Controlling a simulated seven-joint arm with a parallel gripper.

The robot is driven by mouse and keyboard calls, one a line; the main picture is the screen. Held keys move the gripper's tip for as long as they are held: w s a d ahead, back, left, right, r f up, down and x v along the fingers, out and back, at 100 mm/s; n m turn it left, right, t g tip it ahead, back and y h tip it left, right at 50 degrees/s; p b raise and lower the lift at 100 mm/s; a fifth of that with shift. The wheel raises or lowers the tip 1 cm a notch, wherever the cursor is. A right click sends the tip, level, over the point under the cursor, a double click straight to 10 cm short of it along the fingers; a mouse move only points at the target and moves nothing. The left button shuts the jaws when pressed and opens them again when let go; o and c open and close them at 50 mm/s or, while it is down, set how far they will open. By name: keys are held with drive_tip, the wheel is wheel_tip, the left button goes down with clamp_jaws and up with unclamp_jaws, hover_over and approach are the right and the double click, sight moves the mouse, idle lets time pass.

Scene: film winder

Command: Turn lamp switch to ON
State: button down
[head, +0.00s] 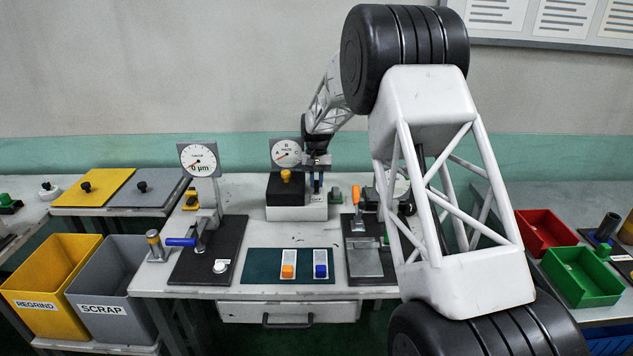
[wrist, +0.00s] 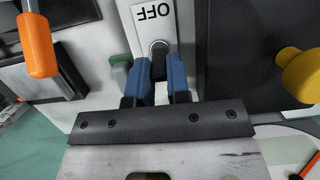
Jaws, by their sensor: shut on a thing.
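In the head view my gripper (head: 317,183) points down at the white housing (head: 297,212), just right of the black block with the yellow knob (head: 286,176). The lever is hidden by the fingers in the head view. No ON label shows.
The yellow knob (wrist: 302,72) is close on the other side. A dial gauge (head: 286,152) rises behind. A green mat (head: 262,267) with two switches lies in front.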

drive_tip(key=c, duration=1.1)
unclamp_jaws()
drive_tip(key=shift+v, duration=3.9)
